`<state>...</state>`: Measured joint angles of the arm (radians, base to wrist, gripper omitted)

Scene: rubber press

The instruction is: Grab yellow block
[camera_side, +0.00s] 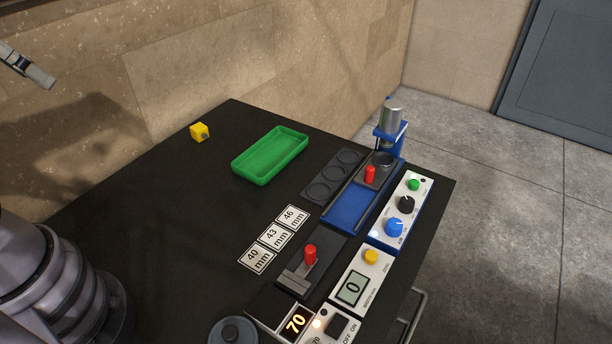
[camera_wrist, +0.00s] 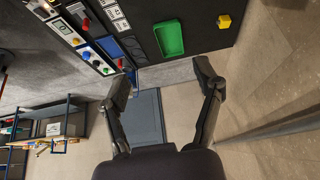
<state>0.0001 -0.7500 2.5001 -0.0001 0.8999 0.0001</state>
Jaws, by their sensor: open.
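The yellow block (camera_side: 199,132) sits on the black table near its back left edge, to the left of the green tray. It has a dark round mark on one face. In the wrist view the yellow block (camera_wrist: 224,21) is at the top right, close to the table edge. My gripper (camera_wrist: 163,82) is open and empty, with its two fingers spread wide. In the side view part of my gripper (camera_side: 28,68) shows at the upper left, high above the table and well apart from the block.
The green tray (camera_side: 270,156) is empty and stands right of the block. A blue press (camera_side: 389,125), control boxes (camera_side: 400,212) with knobs, and size labels (camera_side: 273,237) fill the right and front of the table. The table around the block is clear.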

